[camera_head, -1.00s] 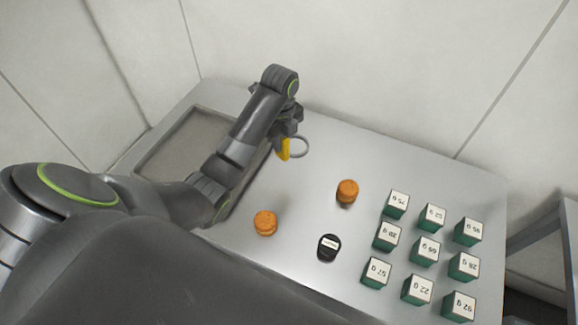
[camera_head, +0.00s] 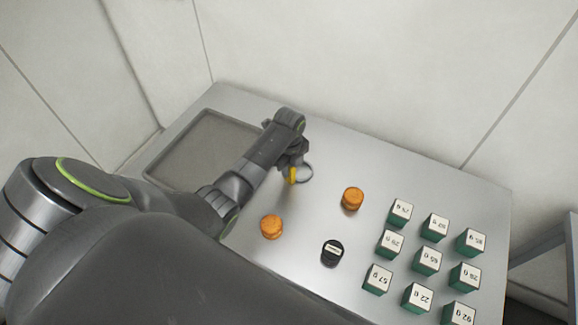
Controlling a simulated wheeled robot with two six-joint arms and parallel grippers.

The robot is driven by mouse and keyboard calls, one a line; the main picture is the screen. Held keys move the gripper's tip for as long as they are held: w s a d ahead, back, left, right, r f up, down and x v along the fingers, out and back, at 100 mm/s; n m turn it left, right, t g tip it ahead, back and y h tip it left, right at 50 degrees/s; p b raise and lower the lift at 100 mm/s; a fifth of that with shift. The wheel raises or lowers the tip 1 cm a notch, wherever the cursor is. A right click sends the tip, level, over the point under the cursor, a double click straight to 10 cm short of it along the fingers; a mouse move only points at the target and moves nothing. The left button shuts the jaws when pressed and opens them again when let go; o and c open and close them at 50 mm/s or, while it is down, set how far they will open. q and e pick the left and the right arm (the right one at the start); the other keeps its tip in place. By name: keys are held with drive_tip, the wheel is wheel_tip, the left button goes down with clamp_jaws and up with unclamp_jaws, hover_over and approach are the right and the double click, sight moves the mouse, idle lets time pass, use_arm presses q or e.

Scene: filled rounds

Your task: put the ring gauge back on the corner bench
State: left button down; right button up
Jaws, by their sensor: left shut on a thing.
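The ring gauge (camera_head: 306,178) is a thin grey ring with a yellow handle or tag (camera_head: 293,175). My left gripper (camera_head: 294,164) is shut on it and holds it at or just above the bench top; I cannot tell if it touches. The corner bench (camera_head: 330,290) is a light metal table against the walls. The gripper's fingers are mostly hidden behind my left wrist. My right gripper is not in view.
A shallow grey tray (camera_head: 150,178) lies at the bench's left. Two orange-brown round pieces (camera_head: 352,198) (camera_head: 271,227) and a black labelled item (camera_head: 332,252) stand near the middle. Several green labelled blocks (camera_head: 427,261) fill the right. Bare bench lies right of the ring.

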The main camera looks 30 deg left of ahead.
use_arm(q)
drive_tip(key=c, duration=1.5)
unclamp_jaws()
drive_tip(key=shift+f, duration=0.1)
drive_tip(key=shift+o, duration=0.9)
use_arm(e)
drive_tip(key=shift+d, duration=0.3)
use_arm(q)
drive_tip(key=shift+r, duration=0.2)
wheel_tip(320, 180, up, 10)
drive_tip(key=b, duration=0.3)
drive_tip(key=shift+f, duration=0.2)
drive_tip(key=shift+r+p, duration=0.65)
drive_tip(key=shift+p, duration=0.25)
drive_tip(key=shift+r+p, duration=0.5)
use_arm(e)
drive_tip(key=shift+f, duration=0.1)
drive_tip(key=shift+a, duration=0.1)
